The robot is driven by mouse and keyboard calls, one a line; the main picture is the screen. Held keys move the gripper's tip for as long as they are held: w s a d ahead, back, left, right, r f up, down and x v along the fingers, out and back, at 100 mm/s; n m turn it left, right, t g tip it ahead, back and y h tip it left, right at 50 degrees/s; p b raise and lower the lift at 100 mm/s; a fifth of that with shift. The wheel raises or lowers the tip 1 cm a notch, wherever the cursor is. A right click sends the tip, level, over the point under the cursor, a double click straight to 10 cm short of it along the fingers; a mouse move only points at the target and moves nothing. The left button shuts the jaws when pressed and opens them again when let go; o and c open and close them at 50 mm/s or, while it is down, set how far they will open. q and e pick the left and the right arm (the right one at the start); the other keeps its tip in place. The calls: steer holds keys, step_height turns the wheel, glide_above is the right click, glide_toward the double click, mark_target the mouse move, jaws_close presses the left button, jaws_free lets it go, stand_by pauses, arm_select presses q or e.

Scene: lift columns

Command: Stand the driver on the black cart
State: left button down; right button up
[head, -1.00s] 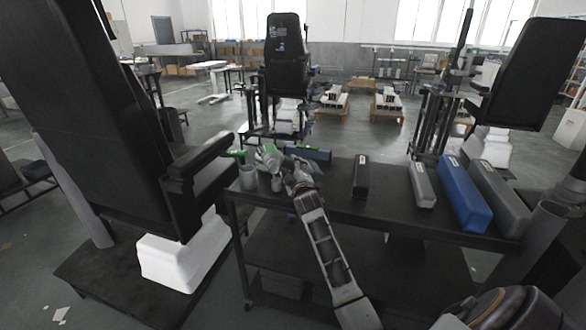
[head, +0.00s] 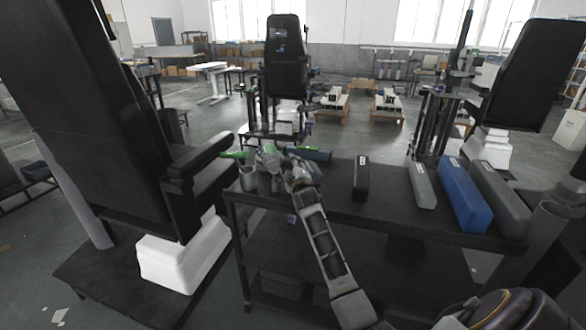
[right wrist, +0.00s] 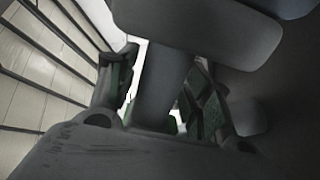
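The black cart (head: 330,207) stands in front of me, with a dark top and a lower shelf. The driver (head: 268,156), grey with green parts, is at the left end of its top; whether its base touches the top is unclear. My right gripper (head: 285,172) is beside it, reaching in from the right. In the right wrist view a grey handle-like post (right wrist: 158,85) runs between the spread fingers of the right gripper (right wrist: 160,95), with bright gaps on both sides. A wide grey block (right wrist: 205,30) adjoins the post. My left gripper is out of view.
A grey cup (head: 248,179) stands at the cart's left corner. A blue box (head: 312,155) lies behind the gripper. A black box (head: 361,178), a blue block (head: 464,193) and grey blocks lie to the right. A black seat (head: 95,110) rises close on the left.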

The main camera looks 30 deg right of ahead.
jaws_close()
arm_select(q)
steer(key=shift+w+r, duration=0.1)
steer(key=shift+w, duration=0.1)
arm_select(e)
steer(key=shift+r, duration=0.15)
